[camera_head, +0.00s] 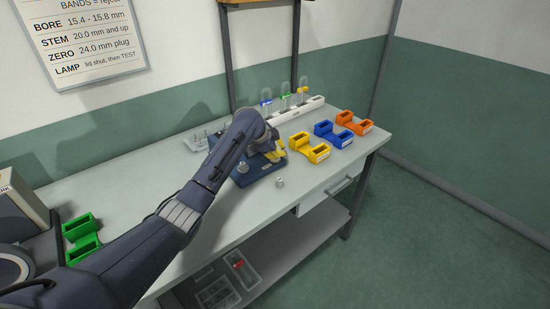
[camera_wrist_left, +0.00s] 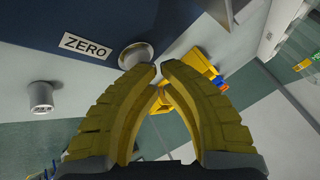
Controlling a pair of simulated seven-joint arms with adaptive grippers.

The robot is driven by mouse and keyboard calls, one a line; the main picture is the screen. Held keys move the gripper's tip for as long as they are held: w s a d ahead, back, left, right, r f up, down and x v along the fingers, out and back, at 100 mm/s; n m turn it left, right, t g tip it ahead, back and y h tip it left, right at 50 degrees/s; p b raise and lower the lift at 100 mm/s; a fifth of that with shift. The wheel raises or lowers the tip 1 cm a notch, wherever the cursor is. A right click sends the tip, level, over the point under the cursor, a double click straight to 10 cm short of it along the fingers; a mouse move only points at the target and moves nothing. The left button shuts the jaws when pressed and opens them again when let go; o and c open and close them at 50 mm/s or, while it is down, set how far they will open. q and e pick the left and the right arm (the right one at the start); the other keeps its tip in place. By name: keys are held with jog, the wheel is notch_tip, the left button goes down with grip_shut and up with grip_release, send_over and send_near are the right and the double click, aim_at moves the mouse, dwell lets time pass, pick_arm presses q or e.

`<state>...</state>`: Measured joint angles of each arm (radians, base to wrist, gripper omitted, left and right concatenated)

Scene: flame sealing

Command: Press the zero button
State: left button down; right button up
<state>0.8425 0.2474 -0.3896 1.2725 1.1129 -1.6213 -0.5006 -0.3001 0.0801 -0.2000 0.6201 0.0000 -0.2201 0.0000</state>
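A dark blue device (camera_head: 254,175) stands on the bench, partly hidden by my left arm and gripper. In the left wrist view, its ZERO label (camera_wrist_left: 86,46) lies beside a round silver button (camera_wrist_left: 136,54). My left gripper (camera_head: 277,155) has yellow fingers and is over the device's right side. In the left wrist view, its fingertips (camera_wrist_left: 160,68) are nearly together with nothing between them, close by the button. I cannot tell whether they touch it. In the head view the button cannot be made out. My right gripper is out of view.
A small silver cylinder (camera_head: 280,183) stands near the bench's front edge. Yellow (camera_head: 310,152), blue (camera_head: 334,137) and orange (camera_head: 354,124) holders are to the right. A white rack (camera_head: 297,111) with tubes is behind. A green holder (camera_head: 82,236) is at left.

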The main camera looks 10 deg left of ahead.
aim_at(279, 158)
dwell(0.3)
pick_arm(q)
jog(key=shift+r, duration=0.95)
jog(key=shift+r, duration=3)
